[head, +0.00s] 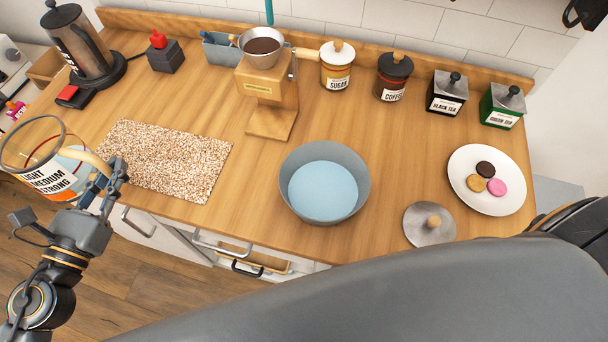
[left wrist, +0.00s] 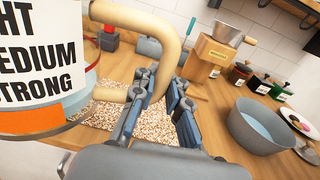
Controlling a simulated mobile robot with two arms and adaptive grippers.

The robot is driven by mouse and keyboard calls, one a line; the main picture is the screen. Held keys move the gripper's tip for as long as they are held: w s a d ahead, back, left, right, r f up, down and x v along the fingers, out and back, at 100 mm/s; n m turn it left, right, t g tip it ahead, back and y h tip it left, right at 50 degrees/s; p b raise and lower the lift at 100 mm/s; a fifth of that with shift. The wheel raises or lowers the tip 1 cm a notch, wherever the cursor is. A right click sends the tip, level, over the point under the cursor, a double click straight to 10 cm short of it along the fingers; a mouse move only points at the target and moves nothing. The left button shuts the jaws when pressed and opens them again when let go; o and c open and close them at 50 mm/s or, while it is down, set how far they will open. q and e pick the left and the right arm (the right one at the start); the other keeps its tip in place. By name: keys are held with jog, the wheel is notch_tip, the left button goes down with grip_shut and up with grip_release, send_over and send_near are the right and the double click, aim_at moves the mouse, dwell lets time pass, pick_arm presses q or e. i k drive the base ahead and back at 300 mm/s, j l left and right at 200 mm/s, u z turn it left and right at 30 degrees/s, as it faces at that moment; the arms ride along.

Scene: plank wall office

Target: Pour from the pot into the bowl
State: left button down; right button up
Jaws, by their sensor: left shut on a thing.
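The pot (head: 40,180) is a clear glass vessel with a pale curved handle and a label reading light, medium, strong. It is at the far left of the head view, held above the counter's front left edge. Pale blue liquid shows inside it. My left gripper (head: 106,178) is shut on the pot's handle (left wrist: 158,22). The grey bowl (head: 325,152) stands on the counter right of the pot, with a pale blue surface inside. The bowl also shows at the right of the left wrist view (left wrist: 265,143). The pot is well apart from the bowl. My right gripper is out of view.
A speckled mat (head: 165,160) lies between pot and bowl. A wooden coffee stand (head: 265,88) is behind the bowl. A metal lid (head: 415,228) and a plate (head: 498,203) with cookies are to its right. Jars, including sugar (head: 338,72), line the back.

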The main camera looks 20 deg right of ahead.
aim_at(324, 182)
jog(key=k+j+z, duration=0.2)
jog(key=z, duration=0.15)
jog(key=k+j+z, duration=0.5)
jog(key=z, duration=0.25)
jog(key=k, duration=0.05)
